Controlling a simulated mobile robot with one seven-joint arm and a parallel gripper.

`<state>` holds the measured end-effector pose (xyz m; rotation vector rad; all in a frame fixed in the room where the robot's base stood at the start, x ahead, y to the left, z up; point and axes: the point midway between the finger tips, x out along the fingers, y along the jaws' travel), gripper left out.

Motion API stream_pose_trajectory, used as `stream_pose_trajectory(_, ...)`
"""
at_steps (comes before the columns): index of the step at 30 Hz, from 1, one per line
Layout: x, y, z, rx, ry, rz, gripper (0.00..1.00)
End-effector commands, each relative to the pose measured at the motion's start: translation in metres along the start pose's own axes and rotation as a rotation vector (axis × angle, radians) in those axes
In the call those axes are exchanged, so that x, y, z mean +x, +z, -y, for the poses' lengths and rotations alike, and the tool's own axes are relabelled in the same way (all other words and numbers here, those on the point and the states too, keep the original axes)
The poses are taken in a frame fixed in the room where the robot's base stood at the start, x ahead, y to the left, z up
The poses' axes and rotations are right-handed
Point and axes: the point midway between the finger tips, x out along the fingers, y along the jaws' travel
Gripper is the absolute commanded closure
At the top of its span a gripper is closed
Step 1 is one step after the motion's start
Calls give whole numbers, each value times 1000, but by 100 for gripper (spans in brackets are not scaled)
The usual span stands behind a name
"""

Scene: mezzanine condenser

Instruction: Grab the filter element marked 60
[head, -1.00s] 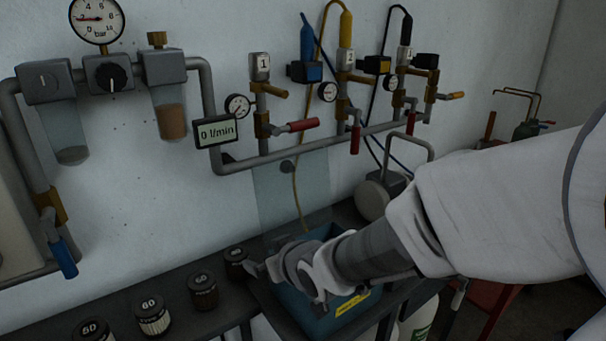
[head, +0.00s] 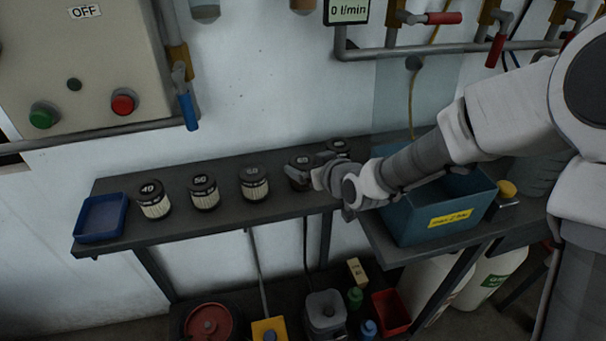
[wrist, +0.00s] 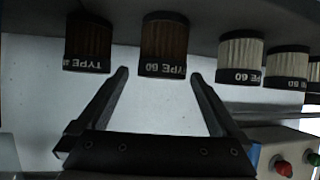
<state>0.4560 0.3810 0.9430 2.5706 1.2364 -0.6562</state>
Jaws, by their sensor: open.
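Several filter elements with black caps stand in a row on a dark bench. The pale pleated one (head: 254,184) reads 60 on its cap; it is also in the wrist view (wrist: 240,58), where labels appear upside down. A brown element (head: 298,180) stands right of it, partly hidden by my gripper (head: 314,178). In the wrist view this brown element (wrist: 163,42) lies ahead of my open, empty gripper (wrist: 159,75), roughly centred between the fingertips. Its label looks like TYPE 60, though the number is hard to read. Another brown element (wrist: 88,42) is beside it.
Pale elements marked 50 (head: 204,193) and apparently 40 (head: 153,200) stand farther left, beside an empty-looking blue tray (head: 101,217). A teal bin (head: 420,222) stands right, under my arm. The wall is close behind the bench. Bench front is clear.

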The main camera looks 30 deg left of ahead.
Motion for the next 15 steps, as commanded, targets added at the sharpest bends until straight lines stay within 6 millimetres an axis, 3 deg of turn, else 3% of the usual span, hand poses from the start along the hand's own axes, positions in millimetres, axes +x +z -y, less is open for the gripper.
stream_pose_trajectory(8,20,1,2,0,-1,1,0)
stream_pose_trajectory(15,54,1,3,1,-1,1,0)
